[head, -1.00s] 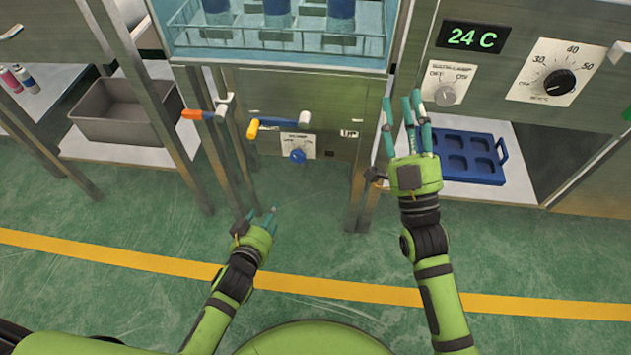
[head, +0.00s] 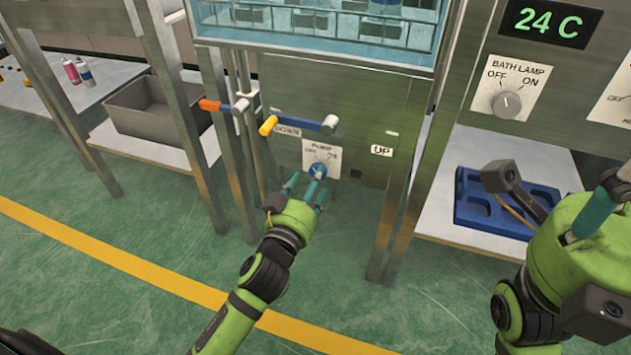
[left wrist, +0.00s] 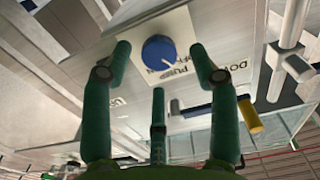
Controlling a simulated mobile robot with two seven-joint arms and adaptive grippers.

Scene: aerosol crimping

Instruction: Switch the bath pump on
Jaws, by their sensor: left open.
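The pump switch is a blue round knob (head: 318,170) on a white plate marked PUMP, OFF and ON, on the steel front below the bath. In the left wrist view the knob (left wrist: 160,52) sits between and beyond the fingertips. I cannot surely tell which mark it points at. My left gripper (head: 306,190) is open, with its teal fingers spread just in front of the knob. In the left wrist view no finger clearly touches it. My right gripper (head: 590,215) is at the right edge, partly cut off; its finger opening is unclear.
An orange-tipped lever (head: 212,105) and a yellow-tipped lever with a blue bar (head: 300,122) stick out above the knob. The bath tank (head: 320,50) is above. A bath lamp switch (head: 507,103) and blue tray (head: 480,205) are at right, a grey bin (head: 150,120) at left.

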